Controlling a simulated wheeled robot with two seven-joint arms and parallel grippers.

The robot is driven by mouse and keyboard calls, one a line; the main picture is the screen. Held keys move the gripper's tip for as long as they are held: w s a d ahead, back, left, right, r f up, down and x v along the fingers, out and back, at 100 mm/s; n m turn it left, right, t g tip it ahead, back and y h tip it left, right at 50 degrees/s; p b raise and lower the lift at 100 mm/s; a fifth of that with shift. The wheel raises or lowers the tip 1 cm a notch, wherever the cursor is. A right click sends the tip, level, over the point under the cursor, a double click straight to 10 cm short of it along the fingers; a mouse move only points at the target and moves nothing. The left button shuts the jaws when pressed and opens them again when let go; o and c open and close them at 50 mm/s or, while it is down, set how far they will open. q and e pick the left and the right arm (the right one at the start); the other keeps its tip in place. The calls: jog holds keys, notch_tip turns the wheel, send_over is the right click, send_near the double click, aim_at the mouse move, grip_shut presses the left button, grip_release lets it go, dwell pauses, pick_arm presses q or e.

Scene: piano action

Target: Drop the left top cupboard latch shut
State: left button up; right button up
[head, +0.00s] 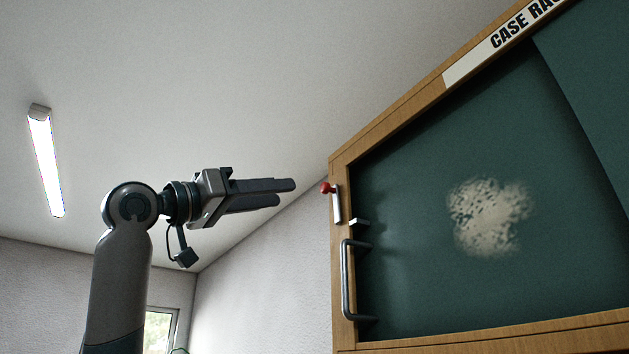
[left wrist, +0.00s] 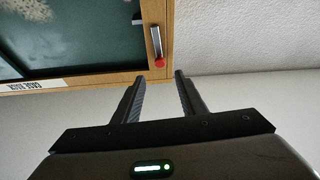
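The left top cupboard latch is a short pale metal bar (head: 337,205) with a red knob (head: 326,188), on the left wooden frame of the cupboard. The bar stands nearly upright, knob at its upper end. A small pale catch (head: 359,221) juts out beside the bar's lower end. The latch also shows in the left wrist view (left wrist: 156,42), which sees the cupboard upside down. My left gripper (head: 287,192) is left of the knob, apart from it. Its fingers are parted and empty; in the left wrist view (left wrist: 159,76) the knob lines up with the gap. My right gripper is out of view.
A grey bar handle (head: 346,280) sticks out below the latch. The green cupboard door panel (head: 420,200) has a pale smudge (head: 490,217). A "CASE RACK" label (head: 500,45) runs along the top frame. The space around my left gripper is clear.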

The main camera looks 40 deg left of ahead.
aim_at(322, 188)
pick_arm(q)
jog(key=p+x, duration=0.4)
jog(key=x, duration=0.5)
jog(key=shift+s+r, duration=0.15)
jog(key=shift+r, duration=0.05)
jog(key=shift+p+x, duration=0.4)
jog(key=shift+x, duration=0.4)
jog(key=shift+f, duration=0.15)
grip_shut()
